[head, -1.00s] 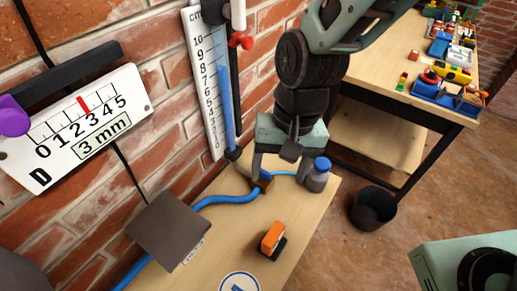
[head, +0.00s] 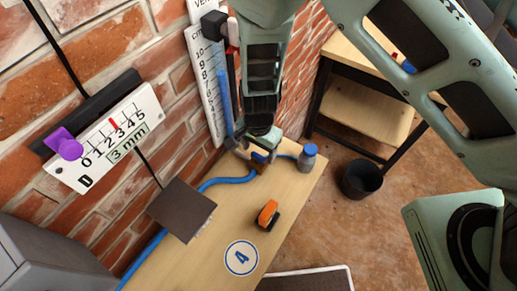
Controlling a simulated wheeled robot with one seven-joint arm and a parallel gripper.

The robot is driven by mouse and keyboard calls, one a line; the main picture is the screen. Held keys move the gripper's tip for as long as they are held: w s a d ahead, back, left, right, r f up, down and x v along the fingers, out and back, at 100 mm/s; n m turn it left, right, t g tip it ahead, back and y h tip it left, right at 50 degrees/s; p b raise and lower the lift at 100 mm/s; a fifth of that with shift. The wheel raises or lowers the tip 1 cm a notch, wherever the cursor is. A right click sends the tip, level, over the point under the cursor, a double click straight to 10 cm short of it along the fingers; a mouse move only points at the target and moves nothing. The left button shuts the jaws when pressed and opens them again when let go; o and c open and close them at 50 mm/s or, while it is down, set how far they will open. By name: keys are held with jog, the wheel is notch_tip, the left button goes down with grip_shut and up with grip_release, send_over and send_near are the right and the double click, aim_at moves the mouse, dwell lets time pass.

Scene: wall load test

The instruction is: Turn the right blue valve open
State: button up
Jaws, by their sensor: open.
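A small brass-brown valve with a blue handle (head: 258,157) sits on the blue hose line near the back of the wooden bench, close to the foot of the clear tube with blue liquid (head: 225,105). My gripper (head: 258,149) points down right over this valve, its fingers open around or just above the handle. The fingers partly hide the handle, so I cannot tell whether they touch it or how far it is turned. The blue hose (head: 226,181) runs left from the valve, and a thinner blue line runs right to a grey bottle with a blue cap (head: 308,157).
An orange and black block (head: 268,214) lies on the bench (head: 205,258). A dark plate (head: 182,210) stands at its left. A black bin (head: 361,180) is on the floor.

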jog(key=shift+f, duration=0.8)
jog(key=c, duration=1)
jog(key=shift+n, duration=0.4)
jog(key=n+b, duration=0.2)
jog(key=n, duration=0.2)
jog(key=shift+f, duration=0.1)
jog(key=n+b, duration=0.2)
jog(key=n, duration=0.2)
jog(key=n+b, duration=0.1)
jog(key=n, duration=0.4)
jog(key=shift+b, duration=0.4)
jog(key=shift+n+b, duration=0.7)
jog(key=shift+n, duration=1.3)
